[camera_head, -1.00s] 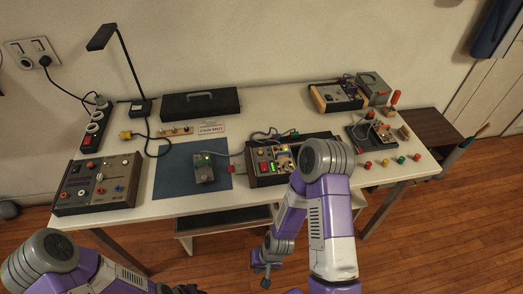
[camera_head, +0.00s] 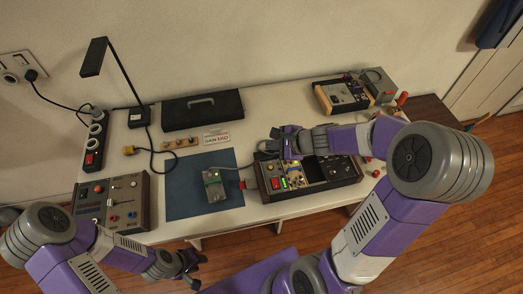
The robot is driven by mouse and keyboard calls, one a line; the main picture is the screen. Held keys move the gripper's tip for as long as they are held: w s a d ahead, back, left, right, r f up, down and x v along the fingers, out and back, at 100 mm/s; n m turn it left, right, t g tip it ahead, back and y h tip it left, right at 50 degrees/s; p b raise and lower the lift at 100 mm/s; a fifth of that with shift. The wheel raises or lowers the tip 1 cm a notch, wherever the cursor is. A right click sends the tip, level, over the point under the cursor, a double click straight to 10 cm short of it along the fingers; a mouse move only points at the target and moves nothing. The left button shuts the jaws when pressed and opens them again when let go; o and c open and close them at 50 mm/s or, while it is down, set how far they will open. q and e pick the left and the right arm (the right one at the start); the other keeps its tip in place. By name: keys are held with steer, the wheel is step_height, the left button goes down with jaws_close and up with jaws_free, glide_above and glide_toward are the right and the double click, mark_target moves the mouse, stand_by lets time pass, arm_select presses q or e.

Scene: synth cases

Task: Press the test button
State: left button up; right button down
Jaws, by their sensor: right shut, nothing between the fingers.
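A dark console (camera_head: 343,181) with wooden ends stands at the front middle of the bench. Its left part has a red button (camera_head: 275,183), a lit green strip (camera_head: 285,183) and small knobs. I cannot read which control is labelled test. My right arm reaches in from the right, and its gripper (camera_head: 277,160) is shut and empty at the console's back left, above the panel. Whether it touches anything is unclear. Part of the console's back is hidden behind the gripper and wrist. My left gripper (camera_head: 195,268) is open and empty, low in front of the bench.
A grey box (camera_head: 214,189) lies on a blue mat (camera_head: 180,199), cabled towards the console. A control panel (camera_head: 143,211) is at left, a black case (camera_head: 201,110) and lamp (camera_head: 95,58) behind. Another device (camera_head: 342,94) stands at back right. Bare bench shows around the case.

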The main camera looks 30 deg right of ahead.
mark_target(271, 167)
arm_select(q)
steer(key=shift+s, duration=0.25)
arm_select(e)
steer(key=shift+s, duration=0.3)
arm_select(q)
steer(key=shift+s, duration=0.1)
arm_select(e)
steer(key=shift+s, duration=0.1)
